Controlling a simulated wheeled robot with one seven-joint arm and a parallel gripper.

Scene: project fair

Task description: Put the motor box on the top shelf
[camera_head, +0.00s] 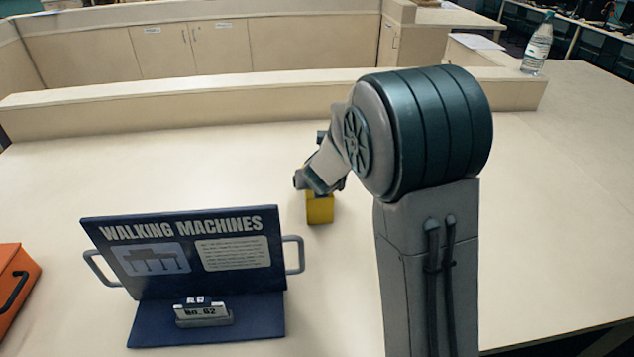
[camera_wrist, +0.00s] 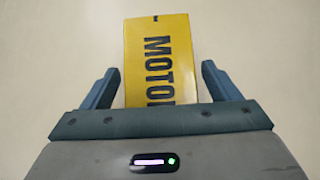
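The motor box is a small yellow box with black "MOTOR" lettering. In the head view the motor box (camera_head: 320,209) stands on the pale table, partly hidden behind my gripper (camera_head: 318,183). In the wrist view the motor box (camera_wrist: 160,55) lies between the two blue-grey fingers of my gripper (camera_wrist: 160,80). A gap shows between each finger and the box, so the gripper is open around it and not touching its sides. I see no shelf that I can name as the top shelf.
An orange case (camera_head: 14,283) is at the left edge. A water bottle (camera_head: 537,46) stands at the back right. The table right of my arm is clear.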

